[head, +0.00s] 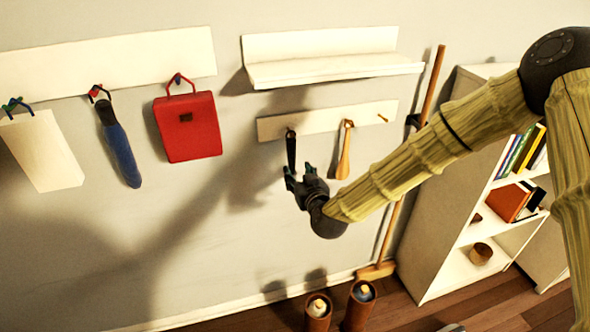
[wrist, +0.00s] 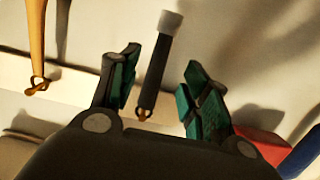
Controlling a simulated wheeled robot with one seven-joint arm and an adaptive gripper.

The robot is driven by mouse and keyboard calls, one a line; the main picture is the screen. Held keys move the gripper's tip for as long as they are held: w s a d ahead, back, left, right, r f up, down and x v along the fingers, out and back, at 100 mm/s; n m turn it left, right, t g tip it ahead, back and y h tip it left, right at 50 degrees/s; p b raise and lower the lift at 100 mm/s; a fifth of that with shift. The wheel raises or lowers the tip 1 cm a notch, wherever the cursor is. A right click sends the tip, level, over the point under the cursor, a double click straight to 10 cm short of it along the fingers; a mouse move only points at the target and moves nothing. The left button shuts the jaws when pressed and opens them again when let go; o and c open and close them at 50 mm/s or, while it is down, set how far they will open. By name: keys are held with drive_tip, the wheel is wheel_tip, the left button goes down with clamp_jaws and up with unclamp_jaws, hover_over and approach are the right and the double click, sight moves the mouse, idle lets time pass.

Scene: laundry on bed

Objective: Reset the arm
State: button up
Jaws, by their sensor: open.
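My arm (head: 415,165) reaches in from the right in the head view, toward the wall. My gripper (head: 299,175) is open and empty in front of the wall, just below a dark-handled tool (head: 291,151) hanging on the small peg rail. In the wrist view, my gripper (wrist: 158,85) shows its two green-padded fingers apart. The dark tool (wrist: 157,70) with a grey end appears between and beyond them. I cannot tell how far it is from the fingers; no grip on it shows.
A wooden tool (head: 345,152) hangs beside the dark one. A white shelf (head: 335,70) is above. A red bag (head: 187,127), a blue-handled item (head: 122,150) and a white item (head: 40,150) hang left. A broom (head: 433,85) and bookcase (head: 440,230) stand right; two brown containers (head: 318,315) are below.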

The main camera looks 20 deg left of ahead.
drive_tip(key=v, duration=0.7)
drive_tip(key=s+d+f+m+g+h, duration=0.1)
drive_tip(key=s+d+f+g, duration=0.1)
drive_tip(key=s+d+f, duration=0.5)
drive_tip(key=s+d+f+m+g+h, duration=0.15)
drive_tip(key=d+f, duration=0.25)
drive_tip(key=f, duration=0.5)
drive_tip(key=s+d+f+m+g+h, duration=0.1)
drive_tip(key=s+d+f+g+h, duration=0.1)
drive_tip(key=s+d+f, duration=0.55)
drive_tip(key=s+d+f+m+g+h, duration=0.2)
drive_tip(key=s+d+f, duration=0.3)
drive_tip(key=s+d, duration=0.5)
drive_tip(key=s+d+f+m+g+h, duration=0.2)
drive_tip(key=s+d+f+g, duration=0.3)
drive_tip(key=s+d, duration=0.5)
drive_tip(key=s+f, duration=0.1)
drive_tip(key=s, duration=0.2)
drive_tip(key=shift+d+f, duration=0.35)
drive_tip(key=shift+g, duration=0.25)
